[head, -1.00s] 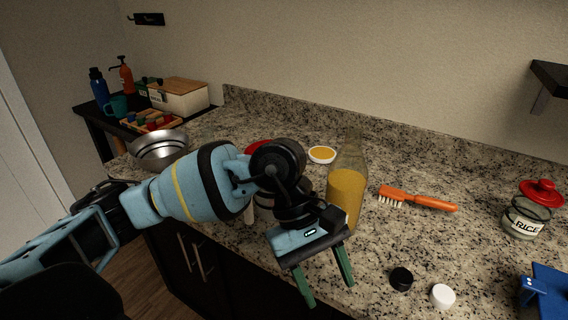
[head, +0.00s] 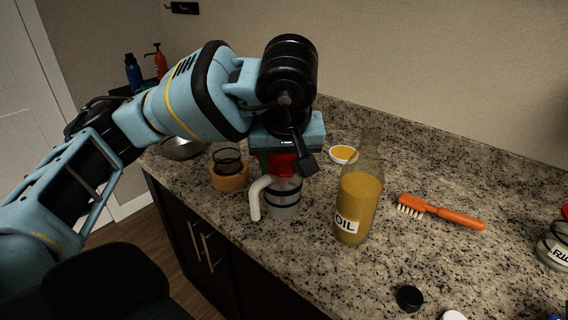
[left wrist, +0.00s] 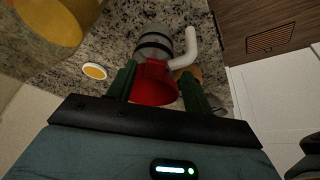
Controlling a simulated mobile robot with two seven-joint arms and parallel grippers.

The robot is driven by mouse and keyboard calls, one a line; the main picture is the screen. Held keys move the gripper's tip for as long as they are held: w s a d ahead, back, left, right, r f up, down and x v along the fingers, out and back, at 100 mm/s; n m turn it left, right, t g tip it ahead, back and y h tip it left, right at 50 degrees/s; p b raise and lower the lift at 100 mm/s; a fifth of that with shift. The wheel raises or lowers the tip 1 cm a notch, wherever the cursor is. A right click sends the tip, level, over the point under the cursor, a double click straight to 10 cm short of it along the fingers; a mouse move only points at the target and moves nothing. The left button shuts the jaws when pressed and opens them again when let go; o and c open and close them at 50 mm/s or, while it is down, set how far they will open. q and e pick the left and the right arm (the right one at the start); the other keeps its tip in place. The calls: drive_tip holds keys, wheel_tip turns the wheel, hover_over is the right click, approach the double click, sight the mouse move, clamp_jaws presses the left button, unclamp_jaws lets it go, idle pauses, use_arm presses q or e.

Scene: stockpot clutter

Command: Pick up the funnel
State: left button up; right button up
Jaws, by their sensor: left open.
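The red funnel (head: 281,163) sits on top of a glass jug (head: 284,197) with a white handle, and its upper part is hidden behind my gripper. In the left wrist view the funnel (left wrist: 153,86) lies between my two green fingers, its wide mouth toward the palm. My left gripper (head: 287,157) is above the jug, pointing down, and it is open with a finger on each side of the funnel. Whether the fingers touch it I cannot tell. My right gripper is not in view.
An oil bottle (head: 358,200) stands close to the right of the jug. A white bowl (head: 343,154) is behind, and a glass in a cork-coloured ring (head: 229,178) is to the left. An orange brush (head: 440,211) and a black cap (head: 409,297) lie further right.

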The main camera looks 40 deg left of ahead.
sight(286, 171)
use_arm(q)
drive_tip(key=shift+x, duration=0.75)
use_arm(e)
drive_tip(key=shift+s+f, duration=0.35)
use_arm(q)
drive_tip(key=x, duration=0.3)
drive_tip(key=shift+w+b, duration=0.35)
drive_tip(key=shift+b, duration=0.05)
drive_tip(key=shift+w+a+f, duration=0.15)
drive_tip(key=shift+w+f, duration=0.05)
drive_tip(key=shift+f, duration=0.5)
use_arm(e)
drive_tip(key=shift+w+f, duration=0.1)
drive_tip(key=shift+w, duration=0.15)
